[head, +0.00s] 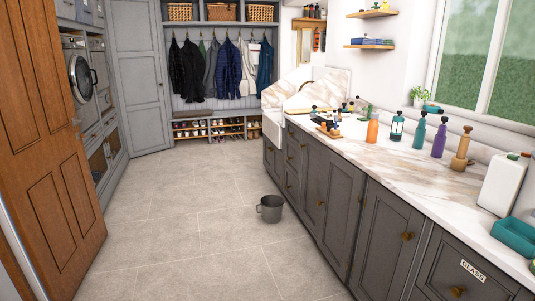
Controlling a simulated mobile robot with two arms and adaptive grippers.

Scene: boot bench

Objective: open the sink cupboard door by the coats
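The coats (225,68) hang in a row in the grey alcove at the back. The white sink (272,130) stands at the far end of the right-hand counter, nearest the coats. Below it is a dark grey cupboard front (271,158), seen at a steep angle and small; it looks shut, and its handle cannot be made out. Nearer dark cupboard doors (314,185) with brass knobs run along the same counter and look shut. Neither of my grippers is in view.
A dark grey bucket (270,208) stands on the tiled floor close to the cupboards. The floor (190,215) left of it is clear. An open wooden door (50,130) is at left. Bottles and small items crowd the marble counter (390,160). A shoe bench (210,127) stands below the coats.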

